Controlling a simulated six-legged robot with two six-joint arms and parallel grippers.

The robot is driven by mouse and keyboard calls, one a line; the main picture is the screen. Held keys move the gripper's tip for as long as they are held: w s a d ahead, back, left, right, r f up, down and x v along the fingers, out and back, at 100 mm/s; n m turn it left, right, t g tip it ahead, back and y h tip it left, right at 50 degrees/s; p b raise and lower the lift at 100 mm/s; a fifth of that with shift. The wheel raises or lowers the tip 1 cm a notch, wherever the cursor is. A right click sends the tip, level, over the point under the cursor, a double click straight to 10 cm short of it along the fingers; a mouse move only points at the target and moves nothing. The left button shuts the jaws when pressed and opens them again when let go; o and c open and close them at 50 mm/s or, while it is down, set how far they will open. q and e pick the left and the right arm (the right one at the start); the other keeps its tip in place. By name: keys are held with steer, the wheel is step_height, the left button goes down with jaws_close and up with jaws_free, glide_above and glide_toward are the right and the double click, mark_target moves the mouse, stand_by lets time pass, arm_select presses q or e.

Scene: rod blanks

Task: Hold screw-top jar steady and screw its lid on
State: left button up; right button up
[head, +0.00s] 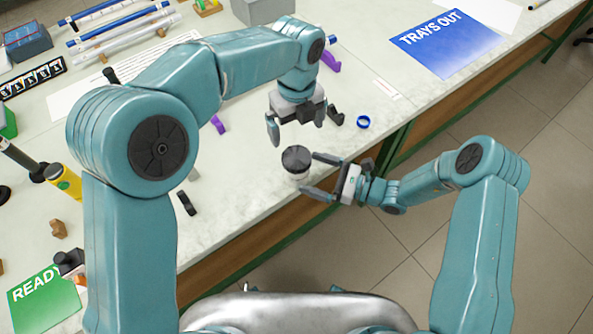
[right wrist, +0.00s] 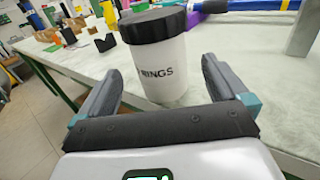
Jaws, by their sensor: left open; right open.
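The screw-top jar (head: 299,176) is a white cylinder standing upright near the table's front edge. It also shows in the right wrist view (right wrist: 163,75), lettered "RINGS". Its black lid (head: 296,157) sits on top of it, seen too in the right wrist view (right wrist: 153,24); I cannot tell how tightly it is threaded. My left gripper (head: 296,123) is open and empty, pointing down above and just beyond the lid. My right gripper (head: 312,174) is open and level at the jar's right side, its fingers pointing at the jar, which stands between and a little beyond the fingertips.
A blue ring (head: 363,122) and a dark clip (head: 335,115) lie right of my left gripper. Purple pieces (head: 218,124) and a black block (head: 186,203) lie to the left. A blue "TRAYS OUT" sheet (head: 446,43) lies at the back right. The table edge is close to the jar.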

arm_select(q)
step_height(320, 180, down, 3)
steer(key=shift+r+b, duration=0.1)
steer(key=shift+b, duration=1.05)
arm_select(e)
steer(key=v, duration=1.1)
steer(key=shift+s+d, duration=0.1)
steer(key=shift+d, duration=0.05)
